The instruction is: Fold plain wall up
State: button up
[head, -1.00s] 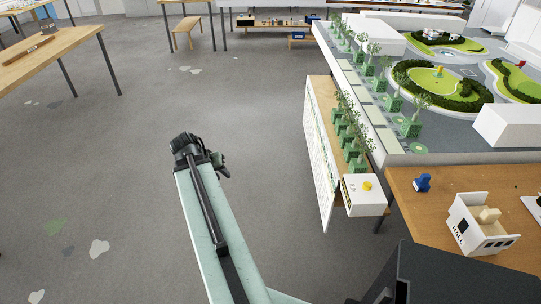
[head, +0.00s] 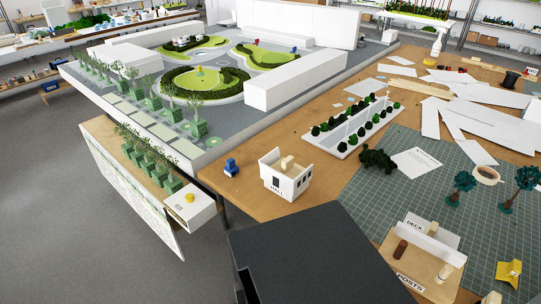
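A small white model building marked HALL (head: 285,178) stands on the wooden table near its left front edge. Its top is open and a tan block (head: 287,162) shows inside. The lettered wall faces front left, and a wall with small dark openings faces front right. The far walls are partly hidden, and I cannot tell which wall is the plain one or whether any lies folded down. My gripper and arm are out of this view.
A blue piece (head: 231,167) stands left of the hall. A landscape model (head: 204,157) lies behind it. A planter tray (head: 344,147), a green cutting mat (head: 440,180) and a DECK and POSTS organiser (head: 411,272) are to the right. Grey floor is open at left.

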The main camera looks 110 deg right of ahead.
aim_at(272, 157)
jog(key=z, duration=1.35)
jog(key=k, duration=0.6)
jog(key=z, duration=0.3)
jog(key=i, duration=0.5)
jog(key=u, duration=0.05)
